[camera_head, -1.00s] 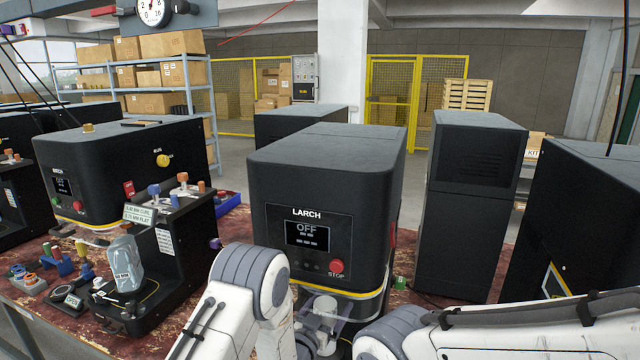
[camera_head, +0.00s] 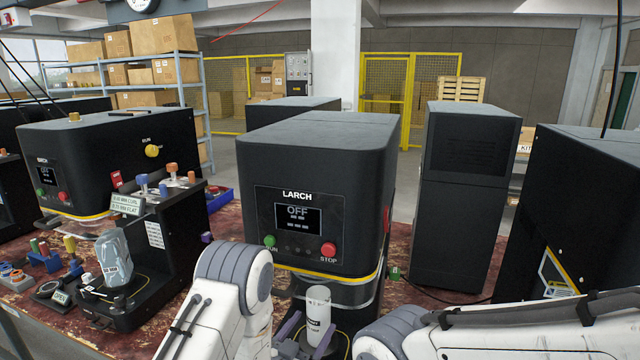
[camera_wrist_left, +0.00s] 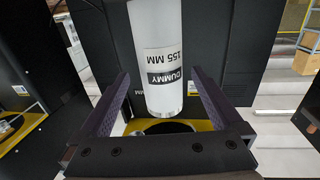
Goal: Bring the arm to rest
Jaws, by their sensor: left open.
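My left arm (camera_head: 228,295) comes up from the bottom in the head view. My left gripper (camera_head: 305,338) is low in front of the LARCH machine (camera_head: 314,190), partly hidden by the arm. Its dark purple fingers are open. A white cylinder (camera_head: 318,312) stands upright at the machine's base, close to the fingers. In the left wrist view, the cylinder (camera_wrist_left: 172,75), labelled DUMMY 155 MM, shows between the spread fingers of the left gripper (camera_wrist_left: 165,98), with gaps on both sides. My right arm (camera_head: 500,325) crosses the lower right; its gripper is out of view.
The machine shows OFF, with a green RUN button (camera_head: 269,241) and a red STOP button (camera_head: 328,249). A tall black cabinet (camera_head: 462,195) stands at right. Red bench top (camera_head: 425,308) shows between them.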

